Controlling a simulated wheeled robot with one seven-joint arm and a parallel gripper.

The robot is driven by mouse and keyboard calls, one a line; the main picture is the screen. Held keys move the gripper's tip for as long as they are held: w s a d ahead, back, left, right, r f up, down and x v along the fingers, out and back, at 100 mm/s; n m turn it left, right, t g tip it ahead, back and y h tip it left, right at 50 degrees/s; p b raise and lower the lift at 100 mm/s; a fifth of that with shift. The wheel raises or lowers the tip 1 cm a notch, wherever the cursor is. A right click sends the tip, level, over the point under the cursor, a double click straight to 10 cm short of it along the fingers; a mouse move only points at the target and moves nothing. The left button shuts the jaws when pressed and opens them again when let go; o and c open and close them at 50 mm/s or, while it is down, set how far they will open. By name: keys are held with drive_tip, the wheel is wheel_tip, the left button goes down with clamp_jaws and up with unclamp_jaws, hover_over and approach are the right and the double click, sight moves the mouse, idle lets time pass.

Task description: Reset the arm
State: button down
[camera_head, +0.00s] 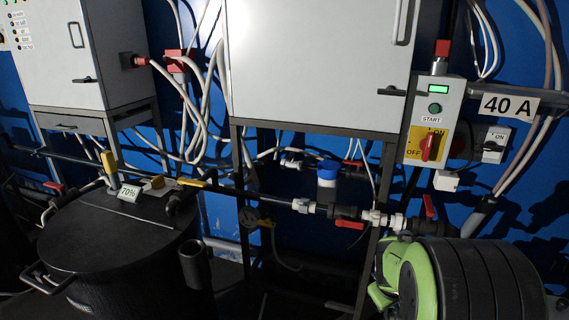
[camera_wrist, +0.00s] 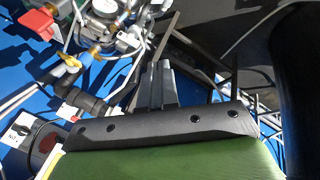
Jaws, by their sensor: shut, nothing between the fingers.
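My gripper (camera_wrist: 160,75) shows in the wrist view, with its two dark fingers together and nothing between them. The fingers point up and away from the green and black gripper body, in front of dim pipework. They do not clearly touch anything. In the head view, a green and black part of my arm fills the lower right corner. The fingers cannot be made out there.
A START control box (camera_head: 434,120) with a lit green display and red rotary switch hangs above my arm. Valved piping (camera_head: 300,205) crosses the middle. A dark lidded tank (camera_head: 110,240) stands left. White cabinets (camera_head: 318,65) hang behind. A yellow valve handle (camera_wrist: 70,61) shows left of my fingers.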

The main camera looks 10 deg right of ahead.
drive_tip(key=s+a+r+m+t+y, duration=0.1)
drive_tip(key=s+a+r+y, duration=0.1)
drive_tip(key=s+a+r, duration=0.6)
drive_tip(key=s+a+r+m+t+y, duration=0.15)
drive_tip(key=s+a+r, duration=0.35)
drive_tip(key=s+a, duration=0.55)
wheel_tip(320, 180, up, 12)
drive_tip(key=p, duration=1.3)
drive_tip(key=shift+s+d+r+g, duration=0.2)
drive_tip(key=shift+d+g, duration=0.15)
drive_tip(key=shift+d, duration=0.1)
drive_tip(key=shift+n, duration=0.25)
